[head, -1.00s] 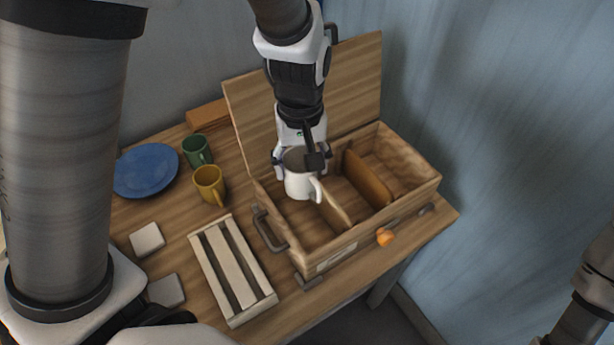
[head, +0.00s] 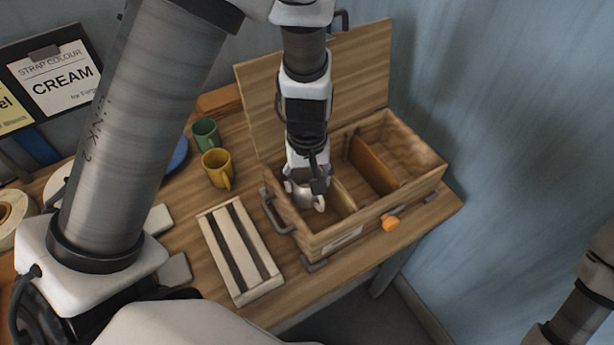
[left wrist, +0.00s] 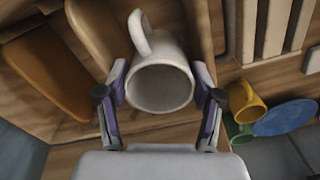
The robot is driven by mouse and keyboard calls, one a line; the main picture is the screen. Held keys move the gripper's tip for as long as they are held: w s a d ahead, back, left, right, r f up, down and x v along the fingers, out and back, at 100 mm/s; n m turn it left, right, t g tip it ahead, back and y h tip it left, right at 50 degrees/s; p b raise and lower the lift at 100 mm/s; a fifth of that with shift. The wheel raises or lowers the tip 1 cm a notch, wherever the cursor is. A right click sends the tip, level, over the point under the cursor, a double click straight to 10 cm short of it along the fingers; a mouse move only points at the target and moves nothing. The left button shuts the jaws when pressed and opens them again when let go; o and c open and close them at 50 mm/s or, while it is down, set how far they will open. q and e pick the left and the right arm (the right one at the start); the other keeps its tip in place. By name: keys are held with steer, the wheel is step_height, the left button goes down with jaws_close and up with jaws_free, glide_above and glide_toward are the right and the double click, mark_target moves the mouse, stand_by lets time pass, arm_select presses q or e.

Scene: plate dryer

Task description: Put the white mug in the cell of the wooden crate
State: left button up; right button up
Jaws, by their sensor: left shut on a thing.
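The white mug (head: 302,197) is in my left gripper (head: 308,181), low in the left cell of the open wooden crate (head: 415,198). In the left wrist view the mug (left wrist: 160,88) sits between the two fingers of the left gripper (left wrist: 161,98), its open mouth toward the camera and its handle pointing up in the picture. The gripper is shut on it. The gripper partly hides the mug in the head view, and I cannot tell whether its base touches the cell floor. My right gripper is out of view.
Wooden dividers (head: 374,165) split the crate, and its raised lid (head: 350,70) stands behind. A slatted rack (head: 240,250) lies left of it. A yellow mug (head: 216,168), a green mug (head: 205,134) and a blue plate (head: 178,154) stand farther left. An orange knob (head: 390,222) is in front.

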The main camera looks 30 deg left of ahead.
arm_select(q)
steer(key=shift+w+f+b, duration=0.3)
steer(key=shift+w+f, duration=0.1)
steer(key=shift+f, duration=0.3)
steer(key=o, duration=1.4)
steer(key=shift+s+r, duration=0.1)
steer(key=shift+s, duration=0.05)
step_height(320, 180, up, 13)
steer(key=shift+r+p, duration=0.1)
steer(key=shift+p, duration=0.25)
